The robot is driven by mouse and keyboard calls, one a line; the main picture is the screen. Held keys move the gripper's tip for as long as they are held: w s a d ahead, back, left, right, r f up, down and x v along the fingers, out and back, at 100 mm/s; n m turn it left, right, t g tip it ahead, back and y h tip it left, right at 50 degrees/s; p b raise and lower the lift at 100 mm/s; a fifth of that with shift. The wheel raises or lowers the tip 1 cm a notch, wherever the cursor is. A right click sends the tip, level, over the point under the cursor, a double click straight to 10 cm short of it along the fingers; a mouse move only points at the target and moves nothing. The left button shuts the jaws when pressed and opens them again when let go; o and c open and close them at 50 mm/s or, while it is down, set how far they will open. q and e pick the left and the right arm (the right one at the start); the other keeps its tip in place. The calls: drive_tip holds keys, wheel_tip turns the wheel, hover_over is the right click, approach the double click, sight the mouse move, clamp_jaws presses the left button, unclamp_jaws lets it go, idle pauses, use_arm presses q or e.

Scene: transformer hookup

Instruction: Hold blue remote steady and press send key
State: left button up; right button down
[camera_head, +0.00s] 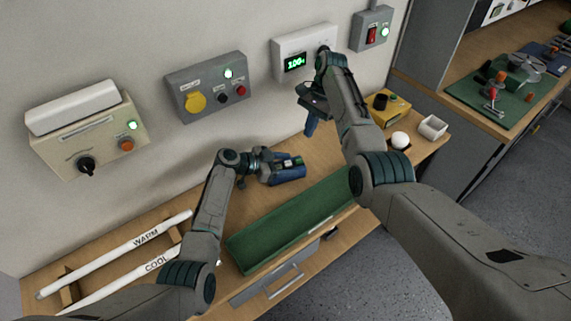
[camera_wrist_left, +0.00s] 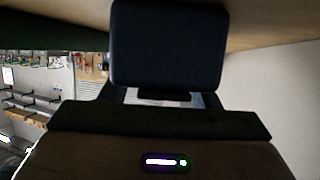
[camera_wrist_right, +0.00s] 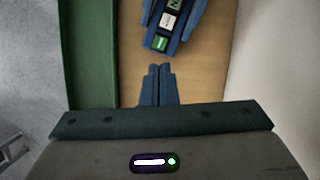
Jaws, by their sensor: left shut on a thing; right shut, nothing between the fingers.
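My right gripper (camera_head: 311,123) is shut and empty, above and to the right of the remote. Its closed fingertips (camera_wrist_right: 158,72) point toward the remote, with a gap between them.
A green tray (camera_head: 290,222) lies in front of the remote. White tubes marked WARM and COOL (camera_head: 140,240) rest at the left. Wall boxes (camera_head: 208,88) and a display reading (camera_head: 295,64) are behind.

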sight(302, 162)
idle(0.7)
drive_tip(key=s+m+t+y, duration=0.1)
drive_tip(key=m+t, duration=0.1)
drive_tip(key=t, duration=0.1)
drive_tip(key=s+a+r+m+t+y, duration=0.1)
drive_tip(key=m+t, duration=0.2)
drive_tip(key=s+a+r+m+t+y, duration=0.1)
drive_tip(key=m+t+y, duration=0.1)
drive_tip(key=m+t, duration=0.1)
drive_tip(key=shift+s, duration=0.3)
drive_tip(key=shift+f, duration=0.2)
drive_tip(key=shift+f, duration=4.3)
drive_tip(key=shift+f, duration=0.1)
drive_tip(key=shift+f, duration=0.3)
